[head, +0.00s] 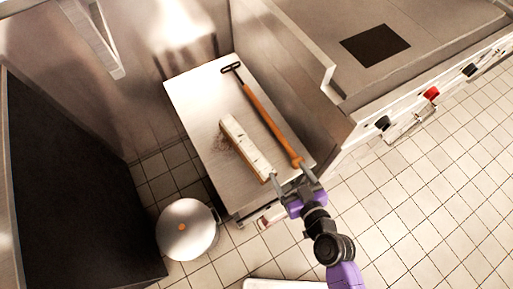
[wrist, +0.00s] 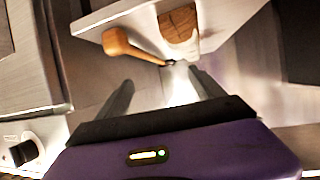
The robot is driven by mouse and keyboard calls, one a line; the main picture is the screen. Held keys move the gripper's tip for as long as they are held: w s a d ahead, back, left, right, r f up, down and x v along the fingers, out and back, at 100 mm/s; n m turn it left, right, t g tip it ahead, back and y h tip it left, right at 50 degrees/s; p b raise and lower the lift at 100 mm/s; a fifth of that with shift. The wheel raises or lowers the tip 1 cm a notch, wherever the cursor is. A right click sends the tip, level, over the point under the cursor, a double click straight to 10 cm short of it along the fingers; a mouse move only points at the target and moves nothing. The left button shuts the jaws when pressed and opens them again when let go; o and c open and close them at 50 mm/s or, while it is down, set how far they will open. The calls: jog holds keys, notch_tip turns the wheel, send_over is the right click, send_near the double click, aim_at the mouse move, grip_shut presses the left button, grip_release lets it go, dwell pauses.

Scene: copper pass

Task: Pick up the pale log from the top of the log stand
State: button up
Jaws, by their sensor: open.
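The pale log (head: 245,148) lies lengthwise on the metal top of the log stand (head: 190,100) in the head view. Its near end points towards my gripper (head: 289,174), which is at the stand's near edge. My gripper is open, with nothing seen between its fingers. In the wrist view the log's brown cut end (wrist: 178,27) shows beyond the fingertips of my gripper (wrist: 163,80), slightly right of centre. The stand's pale edge (wrist: 95,22) runs in front of it. The exact gap and height difference between fingers and log cannot be told.
A long tool with an orange-brown handle (head: 265,115) lies right of the log; its knobbed end (wrist: 115,38) is close to my left finger in the wrist view. A lidded round bin (head: 187,232) stands left on the floor. A counter with knobs (head: 431,93) is at right.

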aim_at(247, 143)
jog(key=w+a+f+n+y, duration=0.1)
jog(key=w+a, duration=0.1)
jog(key=a, duration=0.1)
jog(key=w+a+f+n+g+y, duration=0.1)
jog(key=w+a, duration=0.1)
jog(key=a, duration=0.2)
jog(key=w+a+f+y+b, duration=0.1)
jog(key=w+a, duration=0.2)
jog(key=shift+w+a+f+n+g, duration=0.1)
jog(key=shift+a+f+n+g, duration=0.15)
jog(key=shift+n+g, duration=0.15)
jog(key=shift+x, duration=3.15)
jog(key=shift+w+d+r, duration=0.1)
jog(key=shift+w+r, duration=0.05)
grip_shut()
jog(key=shift+r, duration=0.15)
